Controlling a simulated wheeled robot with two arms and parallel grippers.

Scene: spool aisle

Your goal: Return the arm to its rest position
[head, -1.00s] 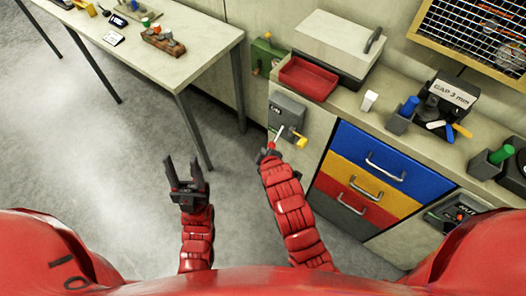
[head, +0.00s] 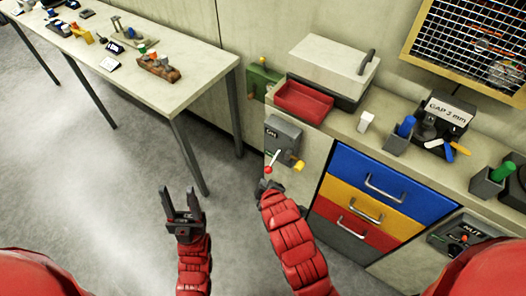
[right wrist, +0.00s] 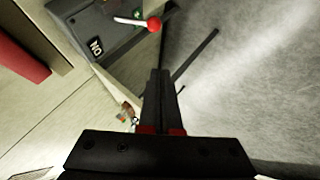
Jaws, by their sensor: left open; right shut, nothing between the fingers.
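My right gripper (head: 263,185) is just below a grey switch box (head: 284,132) on the cabinet's end. It is shut and empty; its closed fingers (right wrist: 160,80) show in the right wrist view. The box has a white lever with a red knob (head: 268,169), pointing down and left, and a yellow handle (head: 298,166). In the right wrist view the red knob (right wrist: 154,24) shows beyond the fingertips, apart from them. My left gripper (head: 181,207) is open and empty above the bare floor, its fingers pointing away from me.
A long table (head: 200,82) with several small items stands at the upper left. The cabinet at right has blue, yellow and red drawers (head: 365,210). A red tray (head: 304,99) and a lidded box (head: 333,58) sit on its counter. The floor (head: 90,190) at left is clear.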

